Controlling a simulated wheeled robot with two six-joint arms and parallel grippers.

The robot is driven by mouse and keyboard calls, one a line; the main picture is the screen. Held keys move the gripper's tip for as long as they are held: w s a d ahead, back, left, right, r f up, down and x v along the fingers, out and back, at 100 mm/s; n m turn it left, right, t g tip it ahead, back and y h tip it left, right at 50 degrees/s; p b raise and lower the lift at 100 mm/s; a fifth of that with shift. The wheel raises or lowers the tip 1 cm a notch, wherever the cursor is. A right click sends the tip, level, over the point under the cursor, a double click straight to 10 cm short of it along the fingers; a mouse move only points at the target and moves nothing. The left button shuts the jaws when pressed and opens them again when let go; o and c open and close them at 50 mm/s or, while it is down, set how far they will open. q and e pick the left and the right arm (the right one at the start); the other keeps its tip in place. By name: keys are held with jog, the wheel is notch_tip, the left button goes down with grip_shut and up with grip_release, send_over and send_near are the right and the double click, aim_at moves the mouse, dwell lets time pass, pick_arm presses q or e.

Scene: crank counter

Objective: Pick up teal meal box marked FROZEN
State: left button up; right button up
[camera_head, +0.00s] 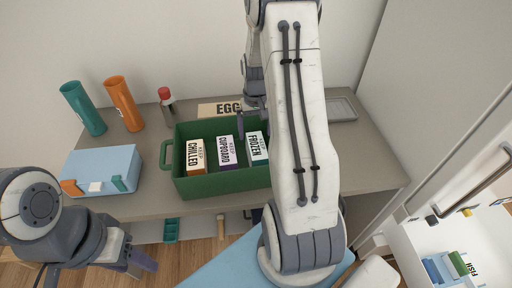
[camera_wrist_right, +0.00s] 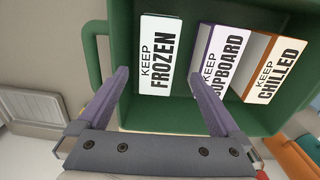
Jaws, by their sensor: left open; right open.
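The teal meal box marked FROZEN (camera_head: 257,147) stands at the right end of the green crate (camera_head: 215,185), its white label face up. My right gripper (camera_head: 245,122) is open and empty at the crate's far side, close to this box. In the right wrist view the FROZEN box (camera_wrist_right: 160,60) lies ahead, roughly between the open fingertips (camera_wrist_right: 160,82), apart from them. My right arm hides the crate's right end in the head view. My left gripper (camera_head: 142,262) is open and empty, low at the left in front of the counter.
A purple CUPBOARD box (camera_head: 227,152) and an orange CHILLED box (camera_head: 195,156) share the crate. A blue box (camera_head: 108,165), teal and orange cylinders (camera_head: 84,108), a red-capped bottle (camera_head: 166,101) and an EGG sign (camera_head: 220,109) stand around. A grey tray (camera_head: 342,109) lies right.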

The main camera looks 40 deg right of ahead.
aim_at(257, 150)
jog(key=f+p, duration=0.1)
jog(key=f, duration=0.4)
jog(key=f+p, duration=0.1)
jog(key=f, duration=0.4)
jog(key=shift+d+f, duration=0.2)
jog(key=shift+f, duration=0.05)
grip_shut()
jog(key=shift+r, duration=0.15)
